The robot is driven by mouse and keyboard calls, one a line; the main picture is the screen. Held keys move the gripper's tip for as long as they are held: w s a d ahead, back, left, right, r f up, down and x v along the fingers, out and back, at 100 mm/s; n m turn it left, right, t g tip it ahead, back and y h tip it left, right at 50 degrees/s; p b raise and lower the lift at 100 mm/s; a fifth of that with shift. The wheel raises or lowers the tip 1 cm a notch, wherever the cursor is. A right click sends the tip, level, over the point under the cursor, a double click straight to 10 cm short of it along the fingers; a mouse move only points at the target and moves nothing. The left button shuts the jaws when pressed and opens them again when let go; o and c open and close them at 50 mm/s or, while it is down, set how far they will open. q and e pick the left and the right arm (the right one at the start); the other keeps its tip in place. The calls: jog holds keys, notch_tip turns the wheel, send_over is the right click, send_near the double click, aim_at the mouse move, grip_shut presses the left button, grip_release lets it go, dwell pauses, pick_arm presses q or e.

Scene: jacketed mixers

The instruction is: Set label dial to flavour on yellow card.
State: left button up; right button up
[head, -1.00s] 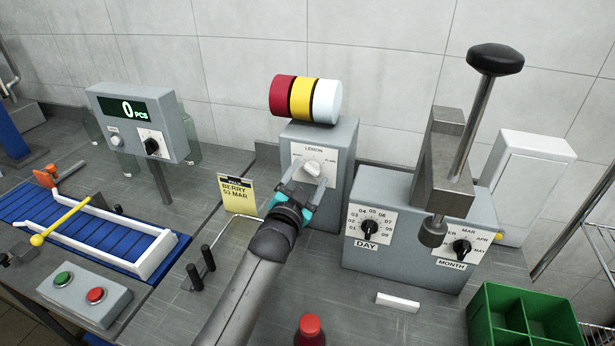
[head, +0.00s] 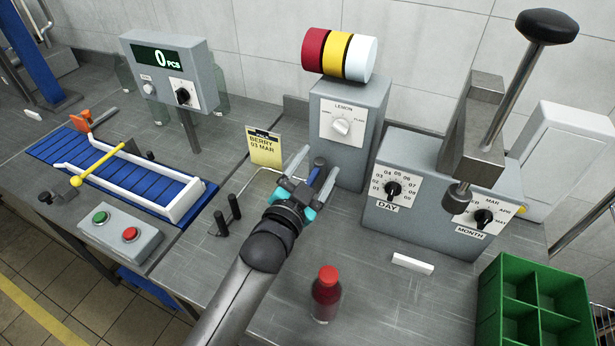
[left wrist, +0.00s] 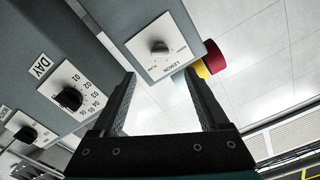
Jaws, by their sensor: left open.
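Which word the knob points at is not clear. The yellow card (head: 264,147) reads BERRY and 03 MAR and stands left of the box. My left gripper (head: 318,170) is open and empty, in front of the box, below and apart from the knob. The left wrist view shows the knob (left wrist: 160,48) beyond the open fingers (left wrist: 162,100).
To the right is a grey box with DAY (head: 393,188) and MONTH (head: 484,217) dials and a lever press (head: 480,120). A red-capped bottle (head: 326,293) stands in front, with a green crate (head: 535,310) at right. Black pegs (head: 228,215) stand left of my arm.

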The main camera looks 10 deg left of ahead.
pick_arm(q)
jog(key=v, duration=0.4)
jog(key=shift+s+a, duration=0.1)
jog(key=shift+s, duration=0.05)
dwell(0.4)
